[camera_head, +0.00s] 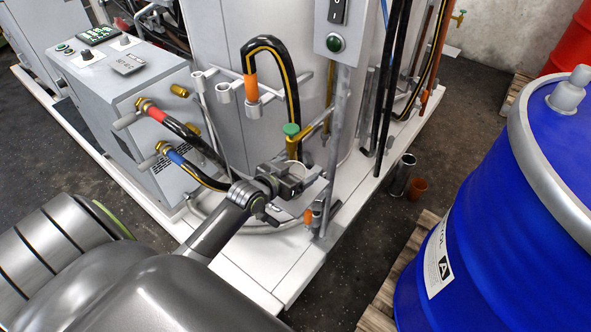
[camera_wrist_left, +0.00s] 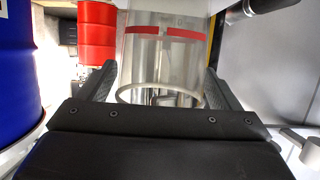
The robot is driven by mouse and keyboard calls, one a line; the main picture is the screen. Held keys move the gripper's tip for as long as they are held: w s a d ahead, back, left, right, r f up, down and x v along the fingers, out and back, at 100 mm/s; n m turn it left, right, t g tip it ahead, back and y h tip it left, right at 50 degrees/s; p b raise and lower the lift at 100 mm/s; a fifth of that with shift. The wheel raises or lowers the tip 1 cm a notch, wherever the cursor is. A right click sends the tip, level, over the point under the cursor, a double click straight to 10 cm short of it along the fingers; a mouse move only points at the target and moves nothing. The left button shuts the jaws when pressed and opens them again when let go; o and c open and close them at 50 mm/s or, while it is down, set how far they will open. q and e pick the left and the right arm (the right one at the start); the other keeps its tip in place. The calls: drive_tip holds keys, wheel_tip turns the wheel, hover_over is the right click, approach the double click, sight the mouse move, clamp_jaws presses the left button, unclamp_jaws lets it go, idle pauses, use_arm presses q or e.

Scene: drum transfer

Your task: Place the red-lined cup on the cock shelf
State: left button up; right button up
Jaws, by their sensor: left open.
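The clear cup with a red line (camera_wrist_left: 146,50) stands upright between the two fingers of my left gripper (camera_wrist_left: 160,75) in the left wrist view. The fingers are open, one on each side of the cup; I cannot tell whether either touches it. In the head view my left gripper (camera_head: 292,184) is low beside the machine, just below the green-handled cock (camera_head: 291,131). A pale round rim (camera_head: 298,168) shows at the gripper, partly hidden by it. The shelf under the cup is hidden by the gripper. My right gripper is not in view.
Hoses and a thin post (camera_head: 341,120) stand close around my left gripper. A large blue drum (camera_head: 480,220) stands on a wooden pallet at the right. A red drum (camera_wrist_left: 97,35) is farther back.

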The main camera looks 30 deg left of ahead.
use_arm(q)
drive_tip(key=p+v, duration=0.1)
drive_tip(key=v, duration=1.1)
drive_tip(key=shift+r, duration=0.15)
drive_tip(key=s+a+f+n+g+y, duration=0.15)
drive_tip(key=s+f, duration=0.25)
drive_tip(key=f, duration=0.6)
drive_tip(key=s+a+f+g+y, duration=0.1)
drive_tip(key=s+a+f+g, duration=0.2)
drive_tip(key=f, duration=0.7)
drive_tip(key=s+a+f+n+g+y, duration=0.15)
drive_tip(key=s+f, duration=0.25)
drive_tip(key=f, duration=0.6)
drive_tip(key=s+d+f+g+h, duration=0.1)
drive_tip(key=s+d+f+g, duration=0.2)
drive_tip(key=s+f, duration=0.4)
drive_tip(key=s+d+f+m+g, duration=0.1)
drive_tip(key=s+d+f+g, duration=0.2)
drive_tip(key=s, duration=1.3)
wheel_tip(320, 180, down, 5)
drive_tip(key=d, duration=0.3)
drive_tip(key=shift+s+f+m+g+h, duration=0.2)
drive_tip(key=shift+f+m+g+h, duration=0.1)
drive_tip(key=shift+g+h, duration=0.1)
drive_tip(key=shift+r, duration=0.1)
